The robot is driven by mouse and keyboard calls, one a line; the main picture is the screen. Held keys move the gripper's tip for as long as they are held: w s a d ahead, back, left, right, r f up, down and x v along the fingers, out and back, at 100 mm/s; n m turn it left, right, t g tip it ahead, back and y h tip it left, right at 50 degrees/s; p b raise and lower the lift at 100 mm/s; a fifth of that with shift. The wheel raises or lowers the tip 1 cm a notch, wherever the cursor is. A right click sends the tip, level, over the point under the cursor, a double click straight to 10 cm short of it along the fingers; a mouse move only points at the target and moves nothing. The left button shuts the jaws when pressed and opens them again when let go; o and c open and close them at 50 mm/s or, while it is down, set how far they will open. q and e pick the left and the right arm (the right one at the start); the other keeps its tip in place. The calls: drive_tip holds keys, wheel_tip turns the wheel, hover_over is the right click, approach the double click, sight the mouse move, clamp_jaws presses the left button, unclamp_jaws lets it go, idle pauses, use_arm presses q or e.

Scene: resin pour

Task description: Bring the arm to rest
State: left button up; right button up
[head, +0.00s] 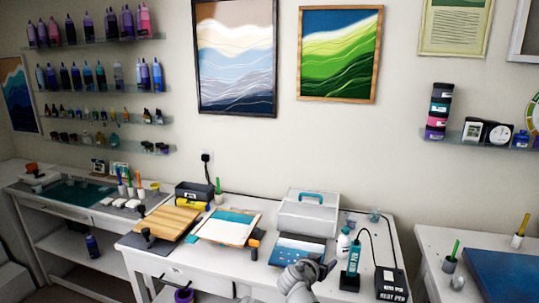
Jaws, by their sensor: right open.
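My right gripper (322,268) is open, low in the middle of the head view. My grey forearm comes up to it from the bottom edge. It is in front of the white middle table (218,268), near a blue panel (297,250). I see nothing held between its fingers, though they are small and dark.
On the middle table are a wooden board (166,222), a teal-and-white panel (228,227), a white toolbox (305,214), a white bottle (343,242), a teal heat tool (352,268) and its black box (391,284).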

drive_tip(key=s+a+f+n+g+y, duration=0.2)
drive_tip(key=s+a+f+n+g, duration=0.1)
drive_tip(key=s, duration=0.5)
drive_tip(key=s+a+f+n+g+y, duration=0.2)
drive_tip(key=s+a+f+n+g, duration=0.1)
drive_tip(key=s, duration=0.6)
drive_tip(key=s+a+f+n+g+y, duration=0.2)
drive_tip(key=s+a+f+n+g, duration=0.2)
drive_tip(key=s+f, duration=0.3)
drive_tip(key=shift+s+a+g, duration=0.25)
drive_tip(key=shift+s+g, duration=0.35)
drive_tip(key=shift+s, duration=0.35)
